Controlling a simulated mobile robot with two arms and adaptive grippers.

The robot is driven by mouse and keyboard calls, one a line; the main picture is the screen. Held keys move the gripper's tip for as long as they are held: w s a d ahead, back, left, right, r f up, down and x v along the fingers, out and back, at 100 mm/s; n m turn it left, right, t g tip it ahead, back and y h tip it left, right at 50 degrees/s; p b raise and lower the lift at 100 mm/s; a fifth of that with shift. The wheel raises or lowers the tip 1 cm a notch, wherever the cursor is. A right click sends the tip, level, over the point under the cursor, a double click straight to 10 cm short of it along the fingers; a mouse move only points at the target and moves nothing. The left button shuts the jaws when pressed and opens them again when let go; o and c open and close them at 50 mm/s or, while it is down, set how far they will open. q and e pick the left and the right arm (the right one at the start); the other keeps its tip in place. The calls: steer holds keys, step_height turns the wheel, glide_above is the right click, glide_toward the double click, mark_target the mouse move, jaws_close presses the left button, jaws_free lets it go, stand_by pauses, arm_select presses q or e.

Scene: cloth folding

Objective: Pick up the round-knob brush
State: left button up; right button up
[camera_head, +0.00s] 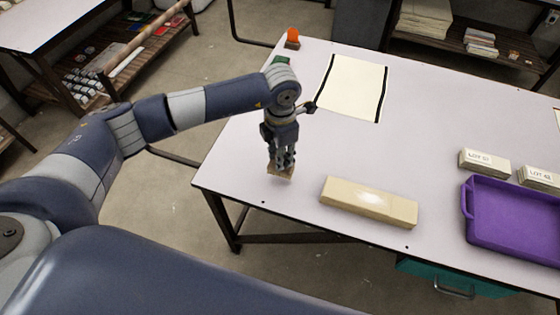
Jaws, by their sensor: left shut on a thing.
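My left gripper (281,160) points straight down over the near left part of the table. It is shut on a small brush (281,174), of which only the tan, block-like lower part shows below the fingers. Its knob is hidden by the fingers, so I cannot see its shape. The brush is at or just above the table top; I cannot tell whether it touches. My right gripper is not in view.
On the white table (420,150) lie a long beige block (368,202), a cream sheet with black edges (352,88), a purple tray (515,215) and labelled stacks (484,162). An orange-topped item (292,38) stands at the far left corner. The table's middle is clear.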

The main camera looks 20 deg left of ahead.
arm_select(q)
steer(key=s+d+r+b, duration=0.1)
steer(key=s+d+b, duration=0.2)
steer(key=s+d, duration=0.5)
steer(key=shift+s+d, duration=0.4)
steer(key=shift+s, duration=2)
steer(key=o, duration=0.5)
steer(key=c, duration=0.4)
